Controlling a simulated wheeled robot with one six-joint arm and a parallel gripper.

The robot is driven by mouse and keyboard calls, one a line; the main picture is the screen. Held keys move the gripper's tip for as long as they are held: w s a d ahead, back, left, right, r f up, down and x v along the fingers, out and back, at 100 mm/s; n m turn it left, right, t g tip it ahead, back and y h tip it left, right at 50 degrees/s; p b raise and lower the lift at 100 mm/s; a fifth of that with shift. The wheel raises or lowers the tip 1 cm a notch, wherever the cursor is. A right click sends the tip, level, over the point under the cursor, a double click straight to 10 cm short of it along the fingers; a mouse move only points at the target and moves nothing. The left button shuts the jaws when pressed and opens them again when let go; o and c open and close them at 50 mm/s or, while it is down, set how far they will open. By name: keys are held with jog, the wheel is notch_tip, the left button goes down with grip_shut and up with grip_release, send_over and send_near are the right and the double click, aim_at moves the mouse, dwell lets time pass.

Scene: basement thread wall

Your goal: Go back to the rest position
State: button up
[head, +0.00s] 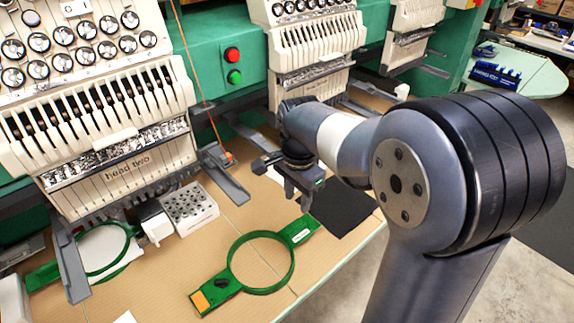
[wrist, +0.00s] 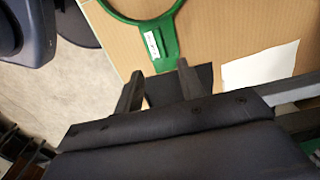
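My gripper (head: 290,190) hangs over the table (head: 160,268) at the end of my outstretched arm, in front of the middle machine head. In the wrist view its two fingers (wrist: 160,74) stand apart with nothing between them; the gripper is open and empty. A green embroidery hoop (head: 231,262) lies on the table just nearer than the gripper, with an orange patch on its near handle. The labelled far handle shows beyond the fingertips in the wrist view (wrist: 165,52). A black sheet (head: 343,209) lies right of the gripper, partly hidden by my arm.
Embroidery machine heads (head: 110,100) line the back on a green frame with red and green buttons (head: 232,55). A white block with holes (head: 189,207) stands on the table's left, near another green hoop (head: 128,235). Bare floor lies right of the table edge.

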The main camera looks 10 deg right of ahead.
aim_at(296, 228)
jog(key=shift+f, duration=0.1)
notch_tip(296, 228, down, 11)
jog(key=shift+r, duration=0.75)
jog(key=shift+r+p, duration=0.25)
jog(key=shift+p, duration=0.15)
jog(key=shift+f, duration=0.1)
